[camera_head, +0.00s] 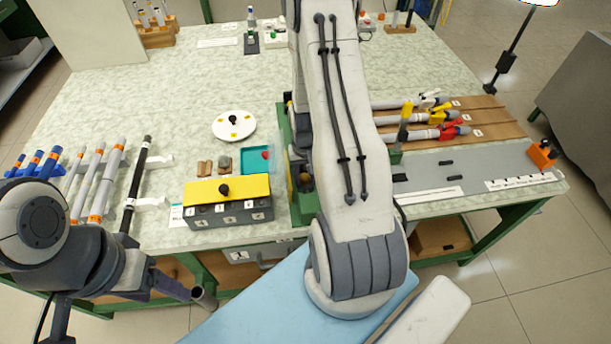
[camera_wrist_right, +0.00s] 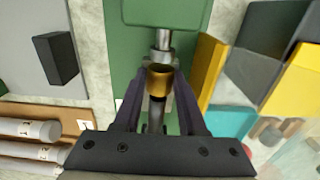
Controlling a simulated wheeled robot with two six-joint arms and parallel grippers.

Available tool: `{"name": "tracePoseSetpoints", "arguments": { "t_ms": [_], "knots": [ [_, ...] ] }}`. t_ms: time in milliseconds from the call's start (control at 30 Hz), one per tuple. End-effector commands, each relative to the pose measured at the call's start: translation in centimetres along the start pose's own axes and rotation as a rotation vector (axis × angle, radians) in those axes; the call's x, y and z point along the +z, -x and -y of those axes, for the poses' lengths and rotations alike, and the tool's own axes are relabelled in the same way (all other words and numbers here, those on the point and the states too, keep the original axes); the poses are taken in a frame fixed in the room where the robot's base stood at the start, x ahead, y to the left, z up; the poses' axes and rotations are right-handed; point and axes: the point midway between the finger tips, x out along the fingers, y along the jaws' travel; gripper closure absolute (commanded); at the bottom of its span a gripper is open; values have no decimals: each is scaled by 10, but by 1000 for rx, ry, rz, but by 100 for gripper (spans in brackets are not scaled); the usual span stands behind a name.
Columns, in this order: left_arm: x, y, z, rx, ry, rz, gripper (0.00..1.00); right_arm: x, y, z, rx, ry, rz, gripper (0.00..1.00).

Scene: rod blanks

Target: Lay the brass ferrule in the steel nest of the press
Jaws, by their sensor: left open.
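The brass ferrule (camera_wrist_right: 160,80) is between the fingertips of my right gripper (camera_wrist_right: 160,76) in the right wrist view, and the fingers appear shut on its sides. It is in line with the steel parts (camera_wrist_right: 162,40) of the green press (camera_wrist_right: 125,50). The nest surface under it is hidden, so I cannot tell if it rests there. In the head view my right arm hides the right gripper and much of the press (camera_head: 301,217). My left gripper (camera_head: 150,265) is open and empty at the front left table edge.
A yellow-topped grey block (camera_head: 228,216) and a teal tray (camera_head: 256,159) stand left of the press. A white plate (camera_head: 234,125) lies behind them. Rods (camera_head: 112,170) lie on the left; toggle clamps (camera_head: 440,133) sit on a brown board at right.

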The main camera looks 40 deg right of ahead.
Motion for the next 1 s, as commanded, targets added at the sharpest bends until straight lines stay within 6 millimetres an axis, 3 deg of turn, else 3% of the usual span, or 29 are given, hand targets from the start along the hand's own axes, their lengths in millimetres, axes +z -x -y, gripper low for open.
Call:
{"name": "tracePoseSetpoints", "arguments": {
  "t_ms": [33,67,100,467,800,1000],
  "knots": [
    [0,0,0,0,0,0,35,0,0,0,0,0,0,41],
    [0,0,0,0,0,0,35,0,0,0,0,0,0,29],
    [0,0,0,0,0,0,35,0,0,0,0,0,0,25],
    [0,0,0,0,0,0,35,-1,9,0,0,0,-4,25],
    [0,-3,0,0,0,0,35,-2,72,0,0,0,-6,25],
    [0,-4,0,0,0,0,35,-1,98,0,0,0,-3,25]
  ]
}}
